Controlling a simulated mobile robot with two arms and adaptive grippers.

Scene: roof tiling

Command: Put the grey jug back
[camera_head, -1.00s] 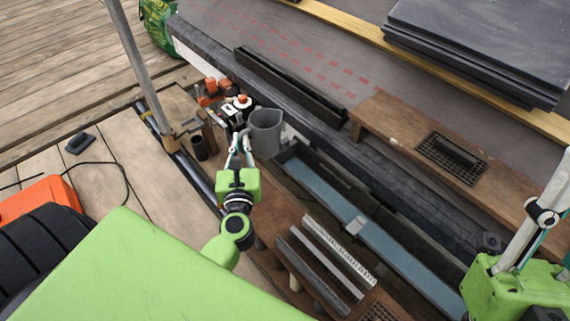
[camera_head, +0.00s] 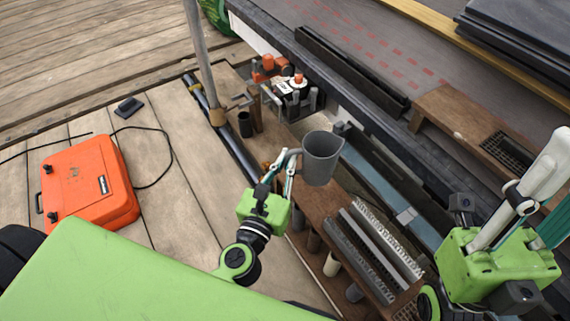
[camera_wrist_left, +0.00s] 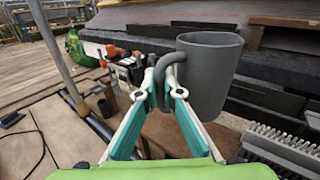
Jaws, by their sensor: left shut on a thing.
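The grey jug (camera_head: 321,158) is upright in the middle of the head view, in front of the wooden shelf. It also shows large in the left wrist view (camera_wrist_left: 208,75), with its handle (camera_wrist_left: 172,75) towards me. My left gripper (camera_head: 286,158) is shut on the jug's handle, one finger on either side of it in the wrist view (camera_wrist_left: 158,88). The jug appears raised above the shelf, though its underside is hidden. My right gripper (camera_head: 535,185) is at the right of the head view; I cannot tell how its fingers stand.
A wooden shelf (camera_head: 318,200) with brushes (camera_head: 372,250) lies below the jug, beside a long blue-grey trough (camera_head: 370,180). Tools (camera_head: 296,95) stand at the back, near an upright pole (camera_head: 195,60). An orange case (camera_head: 90,185) sits on the deck at left.

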